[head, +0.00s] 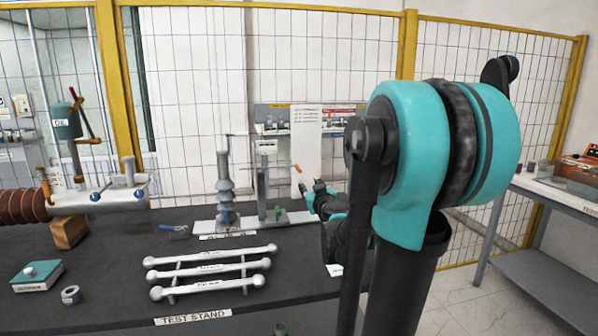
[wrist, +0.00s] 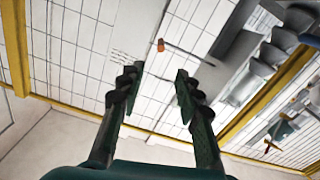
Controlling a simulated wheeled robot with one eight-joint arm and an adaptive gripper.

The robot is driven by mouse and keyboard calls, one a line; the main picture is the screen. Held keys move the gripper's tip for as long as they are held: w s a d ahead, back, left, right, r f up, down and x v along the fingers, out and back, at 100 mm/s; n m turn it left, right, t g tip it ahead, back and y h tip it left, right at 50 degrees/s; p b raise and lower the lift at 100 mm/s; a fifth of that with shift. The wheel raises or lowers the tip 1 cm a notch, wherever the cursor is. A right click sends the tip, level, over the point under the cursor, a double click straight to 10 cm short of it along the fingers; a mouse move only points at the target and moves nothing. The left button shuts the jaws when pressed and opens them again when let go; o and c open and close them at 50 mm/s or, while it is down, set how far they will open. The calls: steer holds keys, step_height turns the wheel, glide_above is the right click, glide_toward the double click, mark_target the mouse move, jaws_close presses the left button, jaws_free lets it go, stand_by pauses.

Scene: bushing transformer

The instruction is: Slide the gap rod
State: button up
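A thin dark rod (wrist: 188,55) with an orange end (wrist: 160,45) shows in the wrist view, ahead of my gripper; it looks like the gap rod. The orange end also shows in the head view (head: 296,169), beside the small stands at the table's back. My gripper (wrist: 157,79) is open, its two dark fingers apart with nothing between them. The rod's attachment is too small to make out clearly.
Three white ball-ended bars (head: 210,268) lie on supports in front. A brown bushing (head: 22,206) is at left. A yellow-framed mesh fence (head: 190,80) stands behind. The dark table (head: 110,295) has clear patches.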

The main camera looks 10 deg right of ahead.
mark_target(300, 172)
steer(key=w, duration=1.7)
jaws_close()
